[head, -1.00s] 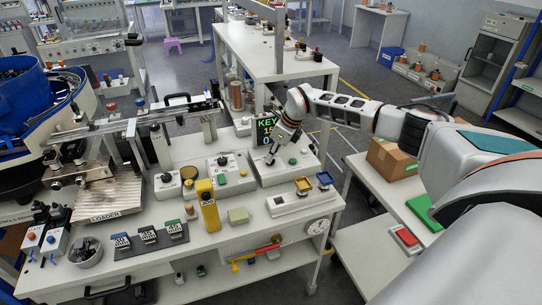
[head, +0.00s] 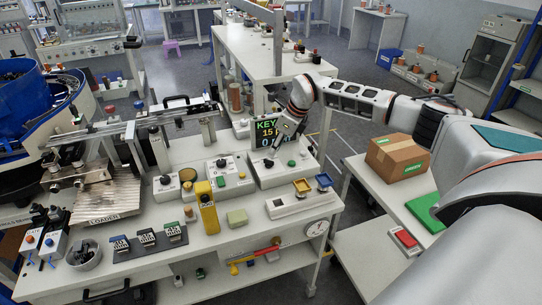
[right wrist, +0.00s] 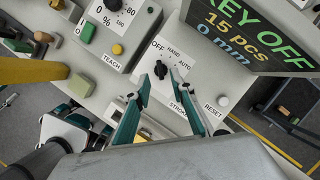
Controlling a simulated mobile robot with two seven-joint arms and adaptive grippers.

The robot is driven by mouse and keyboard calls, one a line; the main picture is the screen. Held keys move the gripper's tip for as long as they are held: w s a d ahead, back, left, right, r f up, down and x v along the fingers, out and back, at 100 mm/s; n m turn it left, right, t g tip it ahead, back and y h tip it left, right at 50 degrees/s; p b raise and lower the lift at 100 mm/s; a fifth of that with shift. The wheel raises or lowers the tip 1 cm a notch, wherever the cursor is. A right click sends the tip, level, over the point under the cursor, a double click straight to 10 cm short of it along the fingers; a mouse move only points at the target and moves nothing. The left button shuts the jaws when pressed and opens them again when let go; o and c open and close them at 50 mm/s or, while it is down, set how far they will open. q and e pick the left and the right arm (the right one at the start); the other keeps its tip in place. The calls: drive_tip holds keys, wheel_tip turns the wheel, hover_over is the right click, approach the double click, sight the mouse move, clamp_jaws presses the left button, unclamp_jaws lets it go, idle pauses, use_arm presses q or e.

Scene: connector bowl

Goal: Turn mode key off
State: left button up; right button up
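The mode key (right wrist: 160,69) is a black knob on a light control box (head: 277,171), with OFF, HAND and AUTO printed around it. In the right wrist view its upper end appears to point toward OFF. The display (right wrist: 247,28) above reads KEY OFF, 15 pcs, 0 mm. My right gripper (right wrist: 166,100) is open, with its two teal fingers spread apart and the key seen in the gap between them, not clasped. It also shows in the head view (head: 279,143), over the box and partly covering the display. My left gripper is not in view.
A TEACH box with a dial (right wrist: 112,22) stands beside the key box. A yellow post (head: 207,207) and a green block (head: 237,217) stand toward the table front. A cardboard box (head: 397,153) sits on the right-hand table.

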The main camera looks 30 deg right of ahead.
drive_tip(key=v, duration=0.7)
drive_tip(key=shift+w, duration=0.1)
drive_tip(key=shift+f, duration=0.1)
